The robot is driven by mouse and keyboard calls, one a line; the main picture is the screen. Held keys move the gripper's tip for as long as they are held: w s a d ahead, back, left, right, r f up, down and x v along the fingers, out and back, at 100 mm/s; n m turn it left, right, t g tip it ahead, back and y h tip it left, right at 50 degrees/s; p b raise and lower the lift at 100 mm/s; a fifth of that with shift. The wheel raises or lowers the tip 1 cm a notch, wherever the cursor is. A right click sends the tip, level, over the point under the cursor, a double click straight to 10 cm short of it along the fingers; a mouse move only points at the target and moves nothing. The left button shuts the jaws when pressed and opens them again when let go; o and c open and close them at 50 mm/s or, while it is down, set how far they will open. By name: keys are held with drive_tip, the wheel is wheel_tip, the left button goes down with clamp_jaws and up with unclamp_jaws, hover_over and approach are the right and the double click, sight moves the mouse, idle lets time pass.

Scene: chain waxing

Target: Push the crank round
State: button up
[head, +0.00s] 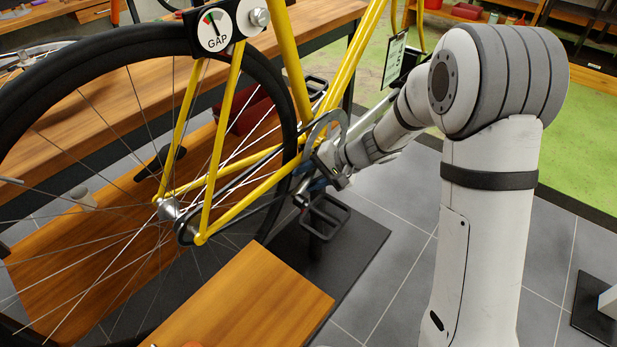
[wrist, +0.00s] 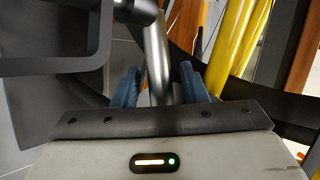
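The silver crank arm (wrist: 157,55) runs between the two blue fingers of my gripper (wrist: 159,78) in the wrist view. The fingers stand apart, with a narrow gap showing on each side of the crank. A black pedal (wrist: 103,40) is at the upper left there, by the crank's far end. In the head view my gripper (head: 312,184) is low beside the chainring (head: 322,130) of the yellow bicycle, just above the near pedal (head: 341,212). It hides most of the crank there. The far pedal (head: 314,84) is higher, behind the frame.
The rear wheel (head: 68,57) and yellow frame tubes (head: 221,140) are close left of my gripper. A gauge marked GAP (head: 214,30) is above. A wooden surface (head: 255,305) is in front. Grey tiled floor (head: 395,205) is open to the right of the pedal.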

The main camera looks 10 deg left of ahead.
drive_tip(key=shift+r, duration=0.15)
drive_tip(key=p+v, duration=0.2)
drive_tip(key=v, duration=0.4)
drive_tip(key=shift+d+r, duration=0.25)
drive_tip(key=shift+d, duration=0.05)
drive_tip(key=shift+d+r, duration=0.25)
drive_tip(key=shift+d, duration=0.25)
